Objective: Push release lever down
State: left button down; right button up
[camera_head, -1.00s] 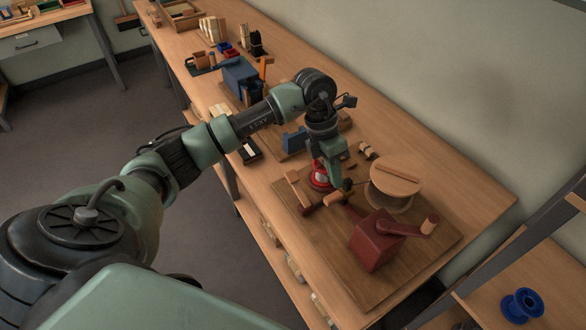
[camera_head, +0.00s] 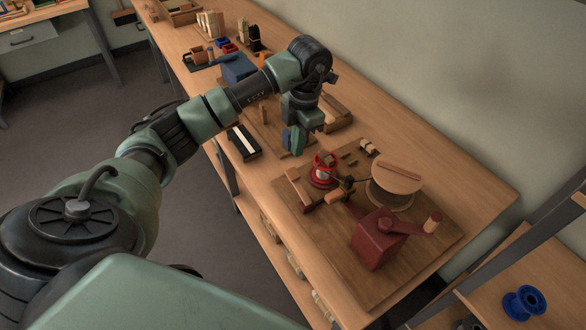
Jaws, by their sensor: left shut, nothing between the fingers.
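My left gripper (camera_head: 293,145) is shut and empty. It points down beside the brown mounting board (camera_head: 330,270), to the upper left of a red ring-shaped part (camera_head: 322,173), and appears clear of it. A wooden T-shaped handle (camera_head: 298,184) lies at the board's left edge, just left of the red part. I cannot tell for sure which piece is the release lever. A wooden-topped spool (camera_head: 397,174) and a dark red box with a crank (camera_head: 377,245) stand on the board. My right gripper is not in view.
A blue device (camera_head: 237,69) stands farther back, partly hidden by my left arm. A black tray with a white strip (camera_head: 244,143) lies near the bench's front edge. A blue spool (camera_head: 524,303) is on the lower right shelf. The bench's far right (camera_head: 470,180) is clear.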

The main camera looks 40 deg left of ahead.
aim_at(295, 172)
pick_arm(q)
jog(key=shift+s+a+f+b, duration=0.15)
jog(key=shift+f+b, duration=0.85)
jog(key=shift+f, duration=0.65)
jog(key=shift+s+d+f+b, duration=0.15)
jog(key=shift+f+b, duration=0.85)
jog(key=shift+f, duration=0.6)
jog(key=shift+a, duration=0.1)
jog(key=shift+f, duration=0.1)
notch_tip(295, 172, down, 4)
jog(key=b, duration=0.2)
jog(key=shift+r+b, duration=0.25)
jog(key=shift+b, duration=0.1)
jog(key=shift+r+p, duration=0.25)
jog(key=shift+p, duration=0.05)
jog(key=shift+w+d+r, duration=0.3)
jog(key=shift+w+d, duration=0.05)
jog(key=shift+w, duration=0.35)
jog(key=shift+w+d+r, duration=0.25)
jog(key=shift+w+d, duration=0.1)
jog(key=shift+w, duration=0.35)
jog(key=shift+a, duration=0.1)
